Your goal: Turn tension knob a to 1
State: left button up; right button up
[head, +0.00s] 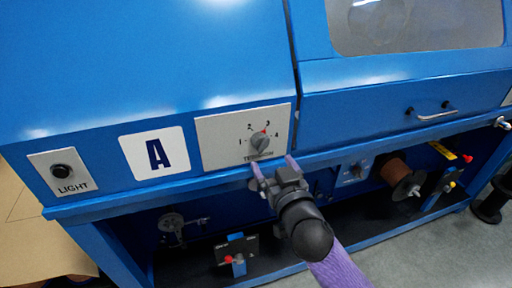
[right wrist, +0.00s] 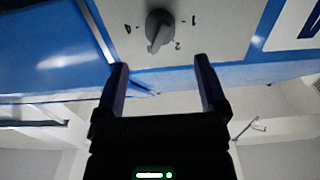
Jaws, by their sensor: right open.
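Tension knob a (head: 261,142) is a grey round knob with a raised grip on a light grey plate (head: 222,135) marked 1, 2, 3 and 4. Its red pointer tip is at about 3. The knob also shows in the right wrist view (right wrist: 160,27), top centre, its grip pointing down and slightly left. My right gripper (head: 274,165) is open and empty just below the knob, apart from it. In the right wrist view its two fingers (right wrist: 161,68) stand either side of the knob's line, short of it. My left gripper is not in view.
Below the ledge are another dial (head: 357,171), a brown spool (head: 396,170) and a small switch box (head: 236,250). A drawer handle (head: 437,114) protrudes at right.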

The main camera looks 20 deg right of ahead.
aim_at(264, 148)
jog(key=w, duration=0.3)
jog(key=w+b, duration=0.1)
jog(key=w, duration=0.1)
jog(key=shift+w+a+f, duration=0.1)
jog(key=shift+w+f, duration=0.1)
jog(key=shift+w, duration=0.2)
jog(key=shift+w+r+b, duration=0.15)
jog(key=shift+w+b, duration=0.15)
jog(key=shift+w, duration=0.25)
jog(key=shift+c, duration=0.4)
jog(key=c, duration=1)
grip_shut()
